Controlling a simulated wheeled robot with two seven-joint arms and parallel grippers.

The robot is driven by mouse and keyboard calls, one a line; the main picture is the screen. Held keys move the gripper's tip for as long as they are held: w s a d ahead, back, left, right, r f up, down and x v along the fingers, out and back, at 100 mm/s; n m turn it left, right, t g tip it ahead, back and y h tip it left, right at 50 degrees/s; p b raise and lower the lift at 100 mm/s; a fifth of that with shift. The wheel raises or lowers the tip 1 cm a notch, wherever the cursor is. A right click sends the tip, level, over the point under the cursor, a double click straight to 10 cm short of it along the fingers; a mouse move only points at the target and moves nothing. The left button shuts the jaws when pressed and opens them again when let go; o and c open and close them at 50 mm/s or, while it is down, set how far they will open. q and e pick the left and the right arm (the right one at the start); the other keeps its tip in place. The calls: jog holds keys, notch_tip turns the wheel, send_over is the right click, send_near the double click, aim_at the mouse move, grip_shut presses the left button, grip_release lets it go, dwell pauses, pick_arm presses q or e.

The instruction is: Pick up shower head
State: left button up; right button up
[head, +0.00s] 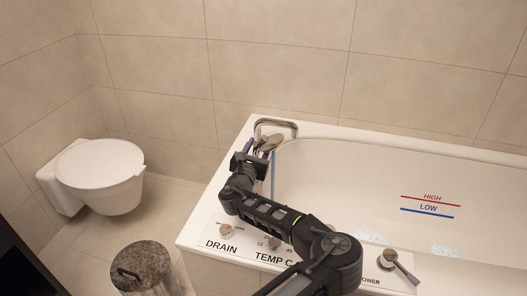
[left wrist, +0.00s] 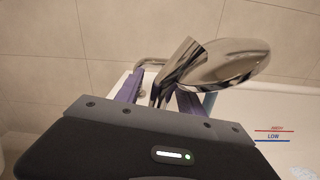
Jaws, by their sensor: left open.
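The chrome shower head (head: 271,142) is at the tub's far left corner. In the left wrist view its broad shiny head (left wrist: 232,62) leans to the right, and its handle runs down towards my fingers. My left gripper (head: 259,148) is at the shower head. In the left wrist view the purple fingers of my left gripper (left wrist: 158,98) are open, with the lower handle showing between them. I cannot tell whether they touch it. The gripper body hides the handle's lower end. My right gripper is not in view.
A white bathtub (head: 330,185) has a chrome bar (head: 277,123) at its far left corner. Knobs (head: 226,230) and a lever (head: 395,262) are on its front rim. A toilet (head: 100,170) and a bin (head: 143,268) stand left. Tiled walls close off the back.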

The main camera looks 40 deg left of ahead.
pick_arm(q)
jog(key=shift+c, duration=0.6)
grip_shut()
dwell(0.4)
